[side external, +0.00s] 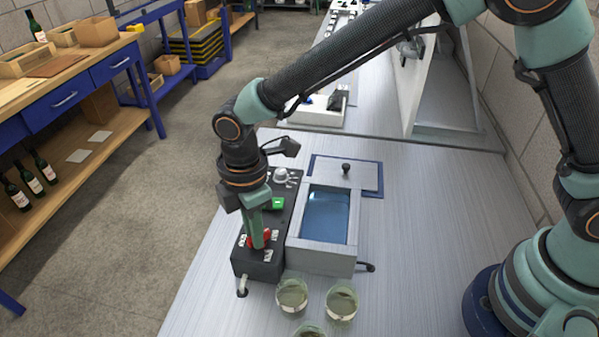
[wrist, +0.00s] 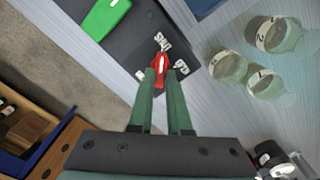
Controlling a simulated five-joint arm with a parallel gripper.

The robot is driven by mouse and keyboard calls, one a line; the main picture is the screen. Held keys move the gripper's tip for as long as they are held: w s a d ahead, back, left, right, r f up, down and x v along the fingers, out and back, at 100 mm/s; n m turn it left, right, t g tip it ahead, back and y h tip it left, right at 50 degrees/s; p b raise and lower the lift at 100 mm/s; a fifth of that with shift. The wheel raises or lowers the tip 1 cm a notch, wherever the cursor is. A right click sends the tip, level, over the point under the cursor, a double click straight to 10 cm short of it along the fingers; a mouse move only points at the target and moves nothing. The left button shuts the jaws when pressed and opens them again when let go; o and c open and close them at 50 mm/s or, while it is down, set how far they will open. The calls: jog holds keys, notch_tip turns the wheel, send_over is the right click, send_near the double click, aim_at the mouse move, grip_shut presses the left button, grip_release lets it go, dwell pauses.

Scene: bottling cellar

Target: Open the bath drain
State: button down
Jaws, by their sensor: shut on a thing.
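The bath (side external: 352,228) is an open metal box with blue water in it. A dark control box (side external: 262,262) stands along its left side. On its near end is a red knob (side external: 268,236) with white labels around it. My gripper (side external: 257,244) points down and is shut on the red knob. In the wrist view, the red knob (wrist: 160,66) shows between the fingertips, with its white pointer mark visible. A dark lever or outlet (side external: 366,267) sticks out at the bath's lower right; I cannot tell which it is.
A green switch (side external: 275,203) and a pale dial (side external: 282,175) are on the control box. A grey lid (side external: 366,178) with a black knob lies behind the bath on a blue mat. Several glass beakers (side external: 341,302) stand close in front. The bench is clear to the right.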

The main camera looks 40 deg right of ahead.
jog(key=shift+m, duration=0.3)
jog(key=m, duration=0.4)
jog(key=shift+w, duration=0.15)
jog(key=m, duration=0.5)
jog(key=shift+w+r, duration=0.1)
jog(key=shift+w, duration=0.05)
jog(key=m, duration=0.4)
jog(key=shift+w+d, duration=0.1)
jog(key=shift+d, duration=0.05)
jog(key=shift+d+m, duration=0.15)
jog(key=shift+m, duration=1.95)
jog(key=c, duration=0.9)
grip_release()
jog(key=shift+o, duration=0.2)
